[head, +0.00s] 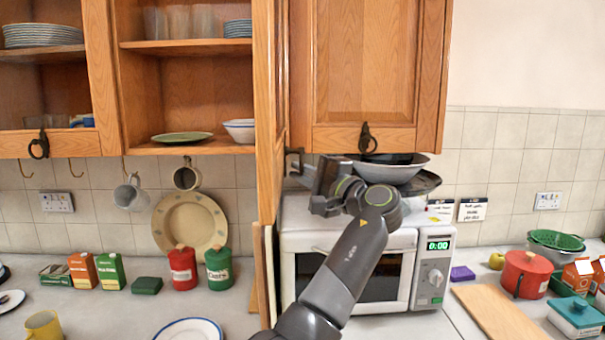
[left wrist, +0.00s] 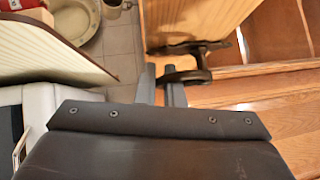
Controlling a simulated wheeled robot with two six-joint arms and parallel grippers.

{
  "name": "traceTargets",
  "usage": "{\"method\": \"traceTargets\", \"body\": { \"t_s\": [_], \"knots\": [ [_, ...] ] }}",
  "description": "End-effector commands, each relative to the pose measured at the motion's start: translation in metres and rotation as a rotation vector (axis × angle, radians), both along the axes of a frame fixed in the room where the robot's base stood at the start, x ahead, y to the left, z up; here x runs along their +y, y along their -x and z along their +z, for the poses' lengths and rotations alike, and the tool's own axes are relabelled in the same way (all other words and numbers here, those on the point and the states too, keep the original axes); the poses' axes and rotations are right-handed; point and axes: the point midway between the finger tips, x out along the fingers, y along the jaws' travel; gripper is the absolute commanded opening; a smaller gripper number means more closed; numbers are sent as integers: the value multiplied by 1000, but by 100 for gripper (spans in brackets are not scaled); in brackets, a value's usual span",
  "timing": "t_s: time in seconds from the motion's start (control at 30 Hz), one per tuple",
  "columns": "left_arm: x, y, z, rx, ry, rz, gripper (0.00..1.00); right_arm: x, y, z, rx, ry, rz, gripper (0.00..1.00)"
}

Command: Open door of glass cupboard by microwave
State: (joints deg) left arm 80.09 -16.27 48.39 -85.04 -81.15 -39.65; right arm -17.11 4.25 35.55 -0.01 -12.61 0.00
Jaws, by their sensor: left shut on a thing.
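The cupboard left of the microwave (head: 350,235) stands open, its shelves (head: 185,46) showing. Its wooden door (head: 270,90) is swung out towards me and seen nearly edge-on; it also shows in the left wrist view (left wrist: 190,20). The dark metal door handle (head: 293,158) is on the door's lower part; it also shows in the left wrist view (left wrist: 190,75). My left gripper (head: 303,170) is shut on this handle, its fingers (left wrist: 160,83) around the handle in the left wrist view. My right gripper is not in view.
Another cupboard with a ring handle (head: 38,146) is at the left. Green and red canisters (head: 218,266) stand on the counter below. Boards (head: 262,275) lean beside the microwave.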

Motion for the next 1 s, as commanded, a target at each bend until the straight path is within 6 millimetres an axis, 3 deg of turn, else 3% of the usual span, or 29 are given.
{"method": "traceTargets", "body": {
  "t_s": [0.03, 0.2, 0.57, 0.87, 1.0],
  "knots": [
    [1, 0, 0, 0, 0, 2, 9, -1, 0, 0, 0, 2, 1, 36],
    [1, 0, 0, -1, -1, 1, 29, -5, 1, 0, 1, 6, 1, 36],
    [-5, 4, -2, 0, -1, -2, 29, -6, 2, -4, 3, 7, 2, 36],
    [-50, 42, -14, -3, 0, -4, 29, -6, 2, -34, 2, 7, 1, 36],
    [-58, 50, -16, -4, 0, -1, 29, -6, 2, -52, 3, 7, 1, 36]
  ]
}}
